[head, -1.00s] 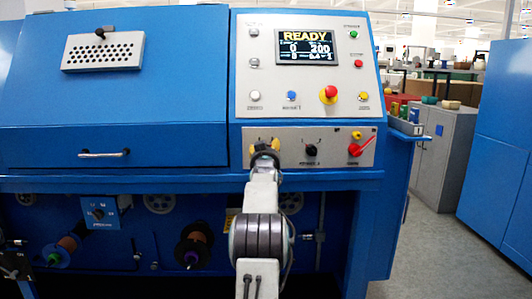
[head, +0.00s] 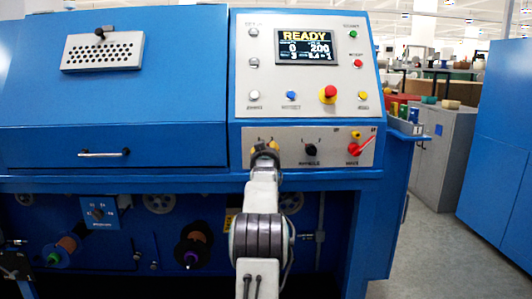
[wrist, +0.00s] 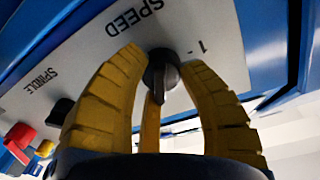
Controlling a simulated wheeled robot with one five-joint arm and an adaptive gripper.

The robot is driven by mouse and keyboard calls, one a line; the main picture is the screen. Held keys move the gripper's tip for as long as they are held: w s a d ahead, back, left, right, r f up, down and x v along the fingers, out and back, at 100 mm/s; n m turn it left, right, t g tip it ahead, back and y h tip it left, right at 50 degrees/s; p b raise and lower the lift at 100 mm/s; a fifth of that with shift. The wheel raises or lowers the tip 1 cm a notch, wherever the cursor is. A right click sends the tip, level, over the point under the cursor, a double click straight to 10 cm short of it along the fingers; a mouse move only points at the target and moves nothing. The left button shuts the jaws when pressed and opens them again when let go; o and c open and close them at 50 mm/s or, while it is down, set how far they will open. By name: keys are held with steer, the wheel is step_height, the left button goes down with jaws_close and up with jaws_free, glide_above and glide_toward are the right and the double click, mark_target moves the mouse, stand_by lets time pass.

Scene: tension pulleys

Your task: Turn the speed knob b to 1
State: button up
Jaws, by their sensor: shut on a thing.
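The speed knob (wrist: 161,60) is a black round knob with a narrow grip bar, under the word SPEED on a grey panel in the wrist view. My gripper (wrist: 160,72) has its yellow fingers on both sides of it and is shut on it. A printed 1 with a tick (wrist: 203,46) sits to the right of the knob. I cannot tell which mark the knob points at. In the head view my gripper (head: 265,148) is at the left part of the lower grey panel (head: 340,133) and hides the knob.
To the right on this panel are a black spindle knob (head: 311,150) and a red lever switch (head: 360,146). Above them are a READY display (head: 307,46), push buttons and a red mushroom button (head: 328,94). Open floor (head: 425,250) lies to the right.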

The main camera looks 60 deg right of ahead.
steer(key=shift+w, duration=0.1)
steer(key=n, duration=0.4)
steer(key=shift+w+a+b, duration=0.1)
steer(key=shift+b, duration=0.25)
steer(key=shift+w+n, duration=0.1)
steer(key=shift+n, duration=1.6)
steer(key=shift+a, duration=0.1)
steer(key=o, duration=1)
steer(key=shift+w+f, duration=0.1)
steer(key=shift+w, duration=0.1)
steer(key=shift+o, duration=0.7)
steer(key=shift+s, duration=0.15)
steer(key=shift+s, duration=0.15)
